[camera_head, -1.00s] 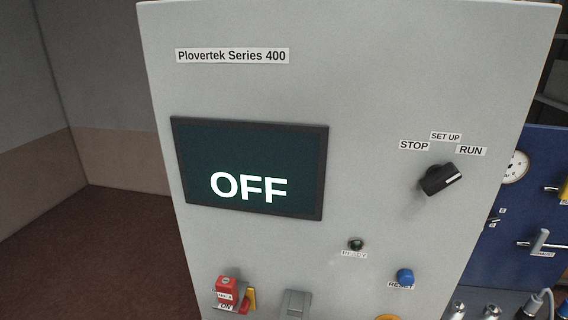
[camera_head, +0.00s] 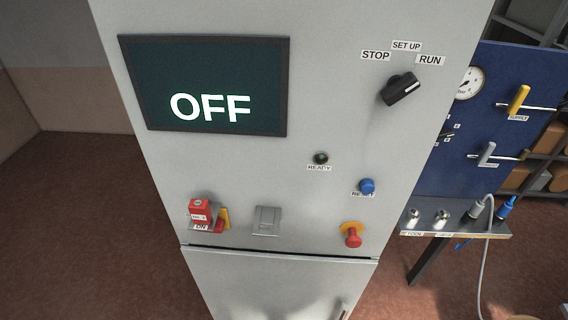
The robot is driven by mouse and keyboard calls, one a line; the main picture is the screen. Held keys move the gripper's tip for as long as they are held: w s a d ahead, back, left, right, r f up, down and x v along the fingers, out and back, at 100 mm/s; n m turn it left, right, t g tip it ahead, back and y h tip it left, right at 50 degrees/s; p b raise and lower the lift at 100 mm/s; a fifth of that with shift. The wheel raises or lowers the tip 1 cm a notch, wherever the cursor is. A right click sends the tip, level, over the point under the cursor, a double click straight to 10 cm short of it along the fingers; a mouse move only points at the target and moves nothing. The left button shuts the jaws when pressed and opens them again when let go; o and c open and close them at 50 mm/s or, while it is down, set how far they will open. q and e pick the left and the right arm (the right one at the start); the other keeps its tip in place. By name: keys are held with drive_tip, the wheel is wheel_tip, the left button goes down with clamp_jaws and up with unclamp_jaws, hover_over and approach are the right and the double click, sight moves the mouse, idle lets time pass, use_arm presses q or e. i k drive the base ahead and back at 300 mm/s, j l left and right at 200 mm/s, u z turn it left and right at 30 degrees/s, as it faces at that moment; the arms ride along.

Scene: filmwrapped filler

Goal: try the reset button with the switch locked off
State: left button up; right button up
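The blue reset button (camera_head: 367,186) sits on the right of the grey cabinet front (camera_head: 330,100), partly over its RESET label. At lower left is the switch (camera_head: 219,219), with a red and yellow handle. A red padlock-like block (camera_head: 200,211) sits at it and covers part of it; an ON label shows below. The screen (camera_head: 212,85) reads OFF. The black selector knob (camera_head: 401,89) points up and right, toward RUN. The ready lamp (camera_head: 321,158) looks dark. Neither of my grippers is in view.
A red emergency-stop button (camera_head: 352,238) on a yellow base and a grey flap (camera_head: 266,220) sit low on the cabinet. To the right are a blue panel (camera_head: 455,120) with a gauge and valve handles, and a shelf (camera_head: 455,222) with fittings and hoses. Floor at left is clear.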

sight(367, 186)
drive_tip(key=k+l+u, duration=0.15)
drive_tip(key=l, duration=0.25)
drive_tip(key=k+l+u, duration=0.15)
drive_tip(key=l, duration=0.2)
drive_tip(key=k+j+u, duration=0.25)
drive_tip(key=u, duration=0.3)
